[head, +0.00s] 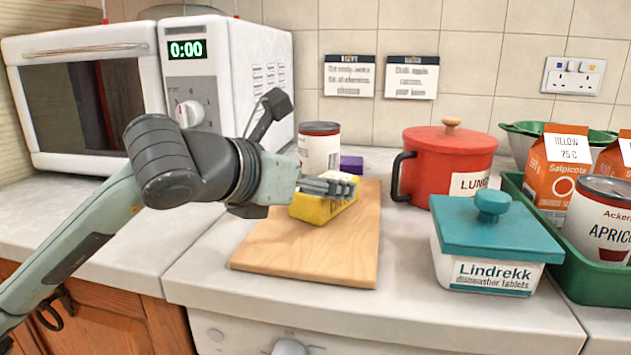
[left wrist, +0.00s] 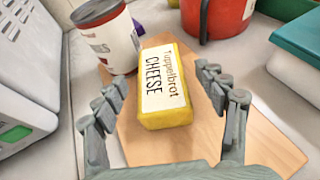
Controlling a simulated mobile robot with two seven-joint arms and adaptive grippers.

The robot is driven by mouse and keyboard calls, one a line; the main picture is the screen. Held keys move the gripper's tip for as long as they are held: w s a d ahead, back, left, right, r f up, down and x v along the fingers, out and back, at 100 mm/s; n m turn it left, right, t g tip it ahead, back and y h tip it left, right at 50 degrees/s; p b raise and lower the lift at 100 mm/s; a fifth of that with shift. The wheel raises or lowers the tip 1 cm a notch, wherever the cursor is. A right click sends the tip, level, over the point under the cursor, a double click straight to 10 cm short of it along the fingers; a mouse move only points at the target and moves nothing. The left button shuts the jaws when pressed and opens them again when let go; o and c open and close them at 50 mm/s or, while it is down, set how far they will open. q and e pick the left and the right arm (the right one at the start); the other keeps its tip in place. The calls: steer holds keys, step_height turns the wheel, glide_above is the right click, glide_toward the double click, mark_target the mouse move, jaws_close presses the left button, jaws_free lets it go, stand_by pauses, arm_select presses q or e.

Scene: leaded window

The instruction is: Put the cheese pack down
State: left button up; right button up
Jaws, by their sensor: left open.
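The yellow cheese pack (head: 325,210) lies on the wooden board (head: 300,252), towards its back half. In the left wrist view the pack (left wrist: 165,88) shows its white label reading "Tuppelbrot CHEESE". My left gripper (head: 328,187) is just above and beside the pack, and its fingers partly hide it in the head view. In the left wrist view the fingers of my left gripper (left wrist: 160,90) are spread apart, one on each side of the pack's near end, with visible gaps. My right gripper is in neither view.
A can (head: 319,146) and a purple item (head: 351,164) stand behind the board. A red pot (head: 449,162), a teal-lidded tablet box (head: 495,245) and a green tray (head: 558,252) are to the right. A microwave (head: 255,75) stands at the left. The board's front half is clear.

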arm_select(q)
steer(key=v, duration=0.4)
steer(key=shift+r+b, duration=0.1)
steer(key=shift+b, duration=0.2)
steer(key=b+v, duration=0.1)
steer(key=v, duration=0.6)
steer(key=shift+s+a, duration=0.1)
steer(key=shift+s, duration=0.05)
steer(key=shift+s+a+r, duration=0.1)
steer(key=shift+s+a, duration=0.05)
steer(key=shift+s, duration=0.15)
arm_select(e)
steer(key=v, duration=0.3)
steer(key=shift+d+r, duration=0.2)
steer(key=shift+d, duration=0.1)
